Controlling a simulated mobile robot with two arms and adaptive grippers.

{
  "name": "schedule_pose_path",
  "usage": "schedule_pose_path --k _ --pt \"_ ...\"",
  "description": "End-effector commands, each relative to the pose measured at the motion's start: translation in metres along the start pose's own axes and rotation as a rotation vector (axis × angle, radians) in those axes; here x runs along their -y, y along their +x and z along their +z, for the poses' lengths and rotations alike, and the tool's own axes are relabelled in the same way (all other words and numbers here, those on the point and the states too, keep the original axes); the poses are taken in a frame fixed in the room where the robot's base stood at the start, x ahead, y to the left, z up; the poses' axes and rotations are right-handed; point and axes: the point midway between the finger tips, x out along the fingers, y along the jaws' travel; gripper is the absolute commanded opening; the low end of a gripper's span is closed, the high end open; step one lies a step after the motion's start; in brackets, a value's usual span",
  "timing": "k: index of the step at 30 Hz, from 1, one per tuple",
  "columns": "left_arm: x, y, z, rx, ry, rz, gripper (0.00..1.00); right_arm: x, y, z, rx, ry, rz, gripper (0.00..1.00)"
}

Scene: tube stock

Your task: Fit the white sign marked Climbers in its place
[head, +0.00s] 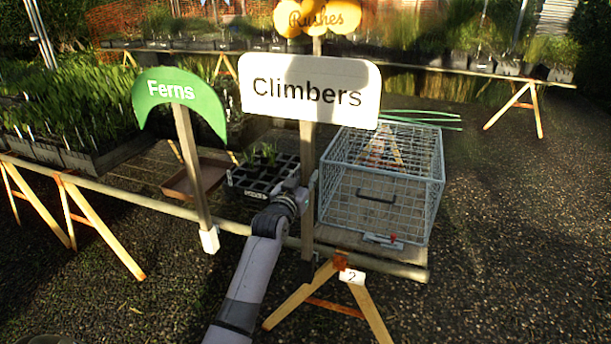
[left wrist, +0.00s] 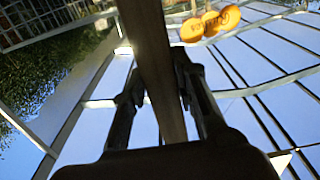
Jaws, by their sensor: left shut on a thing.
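The white sign marked Climbers (head: 310,90) stands nearly upright on a wooden post (head: 307,150) in front of the bench. My left gripper (head: 306,190) is shut on this post below the board. In the left wrist view the post (left wrist: 158,60) runs between the two fingers of the gripper (left wrist: 157,88). The post's lower part crosses the bench's front rail and ends in a dark foot (head: 307,270). I cannot tell whether that foot is a holder or whether the post is seated. My right gripper is not in view.
The green Ferns sign (head: 178,95) stands at left, its post in a white holder (head: 209,240). A wire cage (head: 383,185) is close on the right, a black cell tray (head: 262,178) behind the arm. A trestle (head: 335,290) tagged 2 stands below. The yellow Rushes sign (head: 318,17) is behind.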

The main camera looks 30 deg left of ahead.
Motion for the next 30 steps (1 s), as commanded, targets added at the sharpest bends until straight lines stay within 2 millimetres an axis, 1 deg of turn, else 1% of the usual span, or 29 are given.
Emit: schedule_pose_path --k 14,30 --pt "0.0 0.0 0.001 -0.007 0.0 -0.001 0.0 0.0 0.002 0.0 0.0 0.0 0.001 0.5" --pt "0.0 0.0 0.021 -0.006 0.001 0.0 0.0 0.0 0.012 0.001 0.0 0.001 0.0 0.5"
